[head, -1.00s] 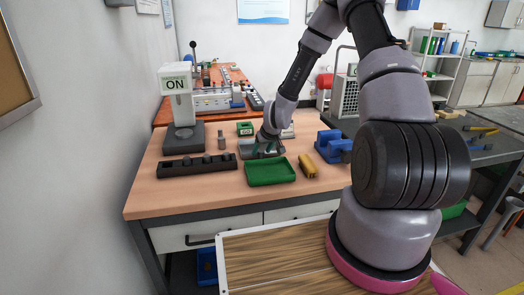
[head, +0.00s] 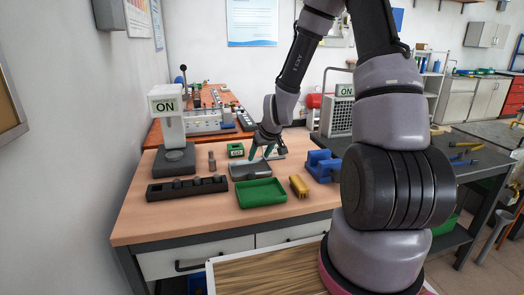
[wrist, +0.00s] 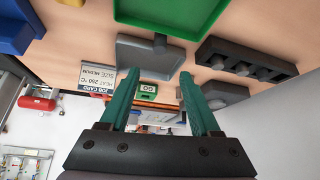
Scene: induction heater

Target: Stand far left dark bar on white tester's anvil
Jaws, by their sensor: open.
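The white tester (head: 167,116) with an ON sign stands at the back left of the bench. Its anvil area is the dark base (head: 175,161), and I see no bar standing there. A long dark rack (head: 187,190) lies in front of it with several dark bar tops showing; the lower parts are hidden. The rack is also at the right of the wrist view (wrist: 246,61). A small grey upright piece (head: 211,161) stands right of the tester base. My gripper (wrist: 158,75) is open and empty, above the grey tray (head: 249,171), right of the rack.
A green tray (head: 262,193), a yellow-brown block (head: 299,186) and a blue fixture (head: 323,165) stand to the right. A green GO block (head: 236,150) is behind the grey tray. A job card (wrist: 100,78) shows in the wrist view. The bench's front left is clear.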

